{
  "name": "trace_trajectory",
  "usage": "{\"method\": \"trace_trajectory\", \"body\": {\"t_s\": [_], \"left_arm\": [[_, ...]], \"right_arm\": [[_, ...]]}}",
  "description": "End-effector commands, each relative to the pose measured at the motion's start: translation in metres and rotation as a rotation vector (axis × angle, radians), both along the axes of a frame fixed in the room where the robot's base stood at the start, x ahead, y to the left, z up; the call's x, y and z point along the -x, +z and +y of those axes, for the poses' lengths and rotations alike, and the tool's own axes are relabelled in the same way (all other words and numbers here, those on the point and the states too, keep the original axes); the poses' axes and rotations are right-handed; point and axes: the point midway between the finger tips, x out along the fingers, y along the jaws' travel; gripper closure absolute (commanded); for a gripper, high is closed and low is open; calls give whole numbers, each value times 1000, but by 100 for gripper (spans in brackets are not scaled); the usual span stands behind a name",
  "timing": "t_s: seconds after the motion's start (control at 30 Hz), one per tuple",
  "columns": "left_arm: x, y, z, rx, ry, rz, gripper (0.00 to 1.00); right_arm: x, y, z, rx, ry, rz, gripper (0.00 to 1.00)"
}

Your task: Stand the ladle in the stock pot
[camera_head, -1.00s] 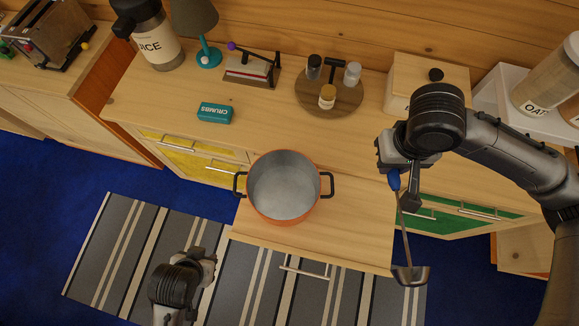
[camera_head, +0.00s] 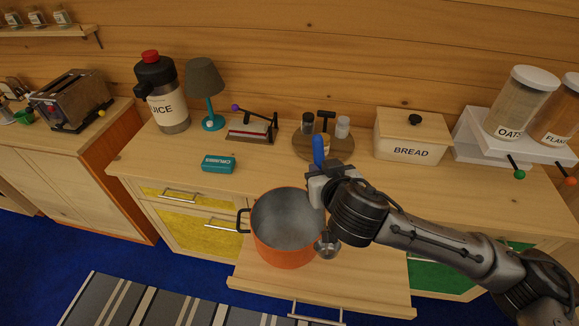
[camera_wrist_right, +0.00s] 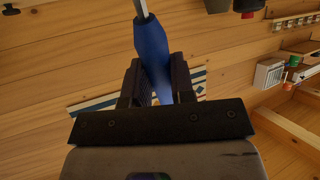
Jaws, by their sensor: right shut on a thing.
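The orange stock pot (camera_head: 285,252) stands open on a pulled-out wooden board in front of the counter. Its inside is grey and looks empty; its left black handle shows, and its right handle is hidden behind my right gripper. My right gripper (camera_head: 318,183) is at the pot's right rim, shut on the ladle's blue handle (camera_head: 318,150), which sticks up above the jaws. The ladle's metal bowl (camera_head: 327,245) hangs below, overlapping the pot's outer right side; I cannot tell whether they touch. In the wrist view the blue handle (camera_wrist_right: 152,45) sits between the fingers. My left gripper is out of view.
Behind the pot are a teal crumbs box (camera_head: 218,164), a round tray (camera_head: 341,151) with small jars, and a bread box (camera_head: 410,140). A lamp (camera_head: 206,85) and juice jug (camera_head: 163,100) stand at the back left. The board (camera_head: 375,285) is clear right of the pot.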

Motion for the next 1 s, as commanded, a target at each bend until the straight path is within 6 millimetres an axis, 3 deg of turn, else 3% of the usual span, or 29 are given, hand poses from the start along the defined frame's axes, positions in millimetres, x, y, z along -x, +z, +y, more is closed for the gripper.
{"method": "trace_trajectory", "body": {"t_s": [0.03,0.1,0.4,0.67,1.0], "left_arm": [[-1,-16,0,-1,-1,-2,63],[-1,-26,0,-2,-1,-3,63],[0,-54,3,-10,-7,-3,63],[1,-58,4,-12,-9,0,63],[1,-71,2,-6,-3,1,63]], "right_arm": [[-7,-6,9,-23,31,-86,100],[-16,1,22,-58,73,-199,100],[-29,26,61,-160,168,-473,100],[-28,29,67,-172,177,-506,100],[-29,12,66,-171,176,-505,100]]}}
